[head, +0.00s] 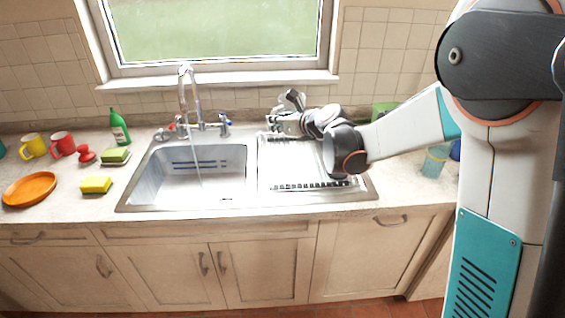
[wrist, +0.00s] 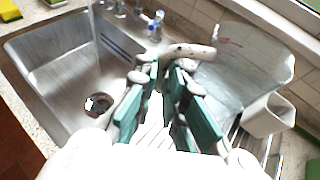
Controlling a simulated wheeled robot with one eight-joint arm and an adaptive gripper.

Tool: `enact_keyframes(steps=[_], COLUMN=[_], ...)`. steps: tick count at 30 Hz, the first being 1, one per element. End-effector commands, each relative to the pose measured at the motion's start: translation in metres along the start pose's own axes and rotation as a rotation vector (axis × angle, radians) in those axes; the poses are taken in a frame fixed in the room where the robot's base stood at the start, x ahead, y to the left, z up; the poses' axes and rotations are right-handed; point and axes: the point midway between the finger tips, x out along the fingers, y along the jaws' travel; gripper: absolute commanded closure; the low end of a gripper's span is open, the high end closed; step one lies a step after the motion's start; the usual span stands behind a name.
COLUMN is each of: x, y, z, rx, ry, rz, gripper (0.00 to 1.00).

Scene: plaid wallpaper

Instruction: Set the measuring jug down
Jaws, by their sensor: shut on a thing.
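The measuring jug (wrist: 240,68) is clear, with red marks near one end. It lies at the upper right of the wrist view and looks tilted. A pale bar that looks like its handle (wrist: 188,51) is between the fingertips of my gripper (wrist: 167,68), which is shut on it. In the head view my gripper (head: 277,122) is over the back of the drainboard (head: 300,165), right of the tap. The jug cannot be made out clearly there. Whether its base touches anything cannot be told.
The sink basin (head: 205,172) is left of the drainboard, under a running tap (head: 184,85). A pale block-like item (wrist: 268,115) is close to the jug. A bluish cup (head: 435,161) stands at the right. A green bottle (head: 119,127), sponges (head: 96,185), mugs (head: 62,144) and an orange plate (head: 29,189) are left.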

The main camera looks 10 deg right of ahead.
Motion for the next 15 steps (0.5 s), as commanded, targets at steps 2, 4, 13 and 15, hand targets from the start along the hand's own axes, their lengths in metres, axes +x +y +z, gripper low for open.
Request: enact_keyframes(steps=[2,4,13,15], x=[0.01,0.016,0.036,0.037], y=[0.0,0.0,0.0,0.0], z=[-0.022,-0.038,-0.087,-0.09], rx=[0.0,0.0,0.0,0.0], ry=[0.0,0.0,0.0,0.0], rz=[0.0,0.0,0.001,0.001], gripper=[1.0,1.0,1.0,1.0])
